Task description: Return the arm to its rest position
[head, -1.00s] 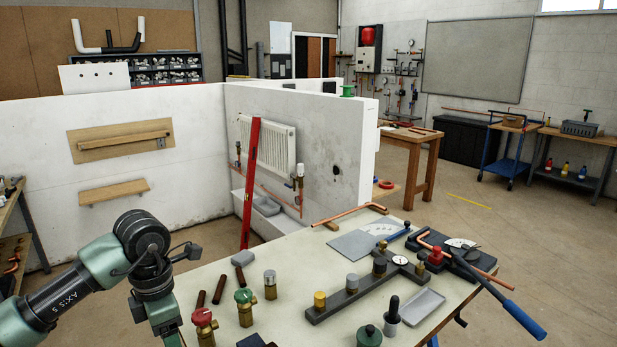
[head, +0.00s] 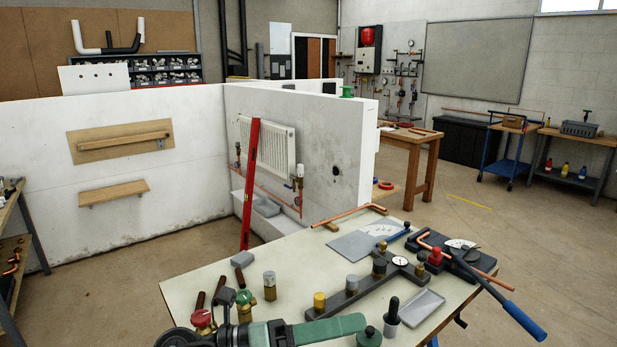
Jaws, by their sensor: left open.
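My left arm comes in along the bottom edge, its dark wrist rings low at the left. My left gripper (head: 325,329) is green, lies almost level and points right over the near edge of the workbench (head: 190,286). It is open, with no object visible in it, and its lower part is cut off by the frame. It overlaps the red-capped valve (head: 201,318) and the green-topped valve (head: 243,298) in the picture; contact cannot be told. My right gripper is not in view.
A red level (head: 250,185) leans in the bay behind.

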